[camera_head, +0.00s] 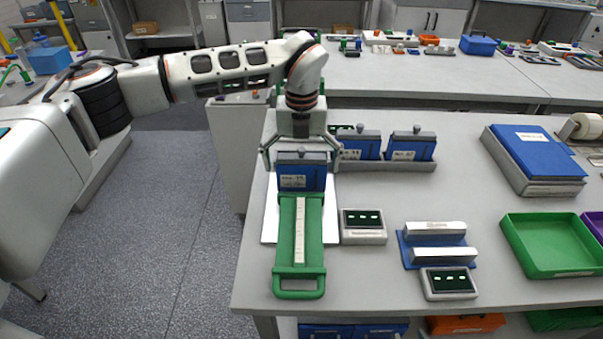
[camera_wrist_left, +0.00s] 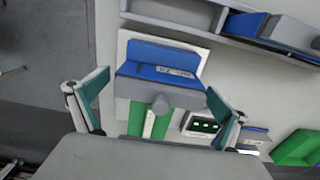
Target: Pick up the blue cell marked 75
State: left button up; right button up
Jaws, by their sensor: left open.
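A blue cell (camera_head: 301,178) with a grey top and a small white label stands upright at the back end of a green sled with a handle (camera_head: 302,282). The label is too small to read surely. The same cell (camera_wrist_left: 160,62) shows below my wrist camera, with its round grey knob between the fingers. My left gripper (camera_head: 301,156) is open, with one finger on each side of the cell's top and visible gaps to it. In the left wrist view the left gripper (camera_wrist_left: 158,112) holds nothing. My right gripper is not in view.
Two other blue cells (camera_head: 361,146) (camera_head: 410,147) stand in a grey rack behind and to the right. Small display boxes (camera_head: 363,237) (camera_head: 448,293), a blue holder with white bars (camera_head: 407,251), a blue binder (camera_head: 540,153) and a green tray (camera_head: 512,245) occupy the right side.

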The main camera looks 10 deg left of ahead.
pick_arm(q)
jog(key=shift+r, duration=0.1)
jog(key=c, duration=1.9)
